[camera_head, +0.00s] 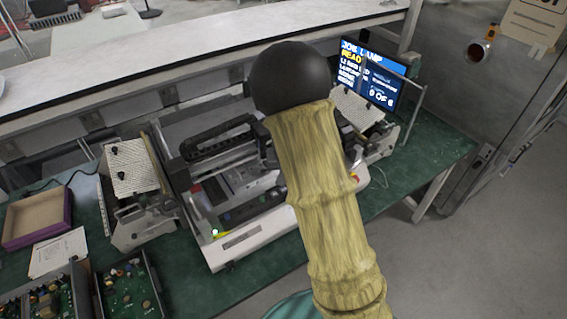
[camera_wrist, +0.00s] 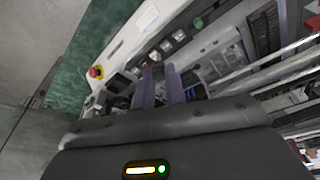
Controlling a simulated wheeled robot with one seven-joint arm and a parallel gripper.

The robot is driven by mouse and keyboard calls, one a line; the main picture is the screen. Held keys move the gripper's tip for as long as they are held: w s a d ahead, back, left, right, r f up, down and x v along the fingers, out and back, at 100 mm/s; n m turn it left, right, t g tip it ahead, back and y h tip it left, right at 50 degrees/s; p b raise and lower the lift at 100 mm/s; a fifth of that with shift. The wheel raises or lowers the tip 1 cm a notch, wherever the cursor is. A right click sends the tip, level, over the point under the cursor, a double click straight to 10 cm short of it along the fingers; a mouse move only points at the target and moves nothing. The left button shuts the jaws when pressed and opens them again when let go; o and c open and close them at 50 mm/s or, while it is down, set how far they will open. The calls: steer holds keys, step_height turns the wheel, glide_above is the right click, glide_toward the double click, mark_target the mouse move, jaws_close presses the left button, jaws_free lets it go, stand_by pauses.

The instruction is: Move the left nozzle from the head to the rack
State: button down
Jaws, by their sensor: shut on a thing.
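The pick-and-place machine (camera_head: 235,240) stands on the green table, and its dark gantry (camera_head: 218,140) crosses the middle. My arm covers the machine's right part in the head view, so my gripper is hidden there. In the wrist view my gripper (camera_wrist: 160,72) points into the machine with its two purple-grey fingers a little apart. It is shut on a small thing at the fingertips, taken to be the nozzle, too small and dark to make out. I cannot clearly pick out the head or the rack.
A red emergency button (camera_wrist: 96,72) sits on the machine's edge in the wrist view. A monitor (camera_head: 372,75) stands behind right. A slotted feeder panel (camera_head: 130,167) is at left. Circuit boards (camera_head: 128,287) and a purple-edged tray (camera_head: 66,222) lie on the table's left.

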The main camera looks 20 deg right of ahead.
steer(key=s+f+n+b, duration=0.1)
steer(key=s+f+b, duration=0.1)
steer(key=f, duration=0.9)
steer(key=s+a+f+n+b, duration=0.1)
steer(key=s+f, duration=0.3)
steer(key=f, duration=0.6)
steer(key=shift+s+a+f+y+b, duration=0.3)
steer(key=shift+f+y+b, duration=0.1)
steer(key=shift+b, duration=0.45)
